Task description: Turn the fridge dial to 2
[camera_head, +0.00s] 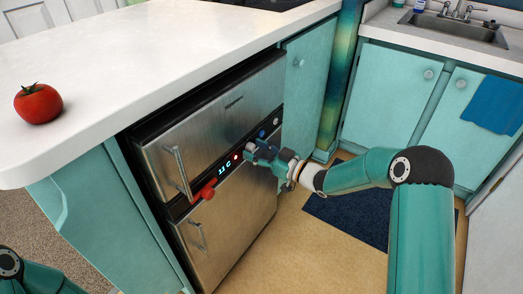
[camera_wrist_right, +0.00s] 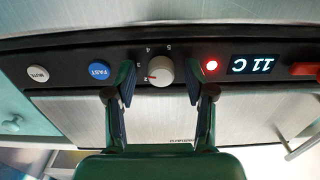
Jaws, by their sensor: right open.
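The fridge (camera_head: 230,115) is a steel-fronted unit under the counter, with a black control strip between its two doors. In the right wrist view its dial (camera_wrist_right: 160,72) is a round light-grey knob with figures around it. A small red mark on the knob's left side sits near the figure 2. My right gripper (camera_wrist_right: 162,92) is open, its fingers on either side of and just below the dial, apart from it. In the head view the right gripper (camera_head: 259,153) is at the strip and hides the dial. My left gripper is out of view.
The strip also has a blue FAST button (camera_wrist_right: 100,70), a white button (camera_wrist_right: 37,73), a red light (camera_wrist_right: 211,65), a display (camera_wrist_right: 256,64) reading 11 C and a red part (camera_head: 204,190). Door handles (camera_head: 180,172) stick out. A tomato (camera_head: 38,104) sits on the counter (camera_head: 130,60).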

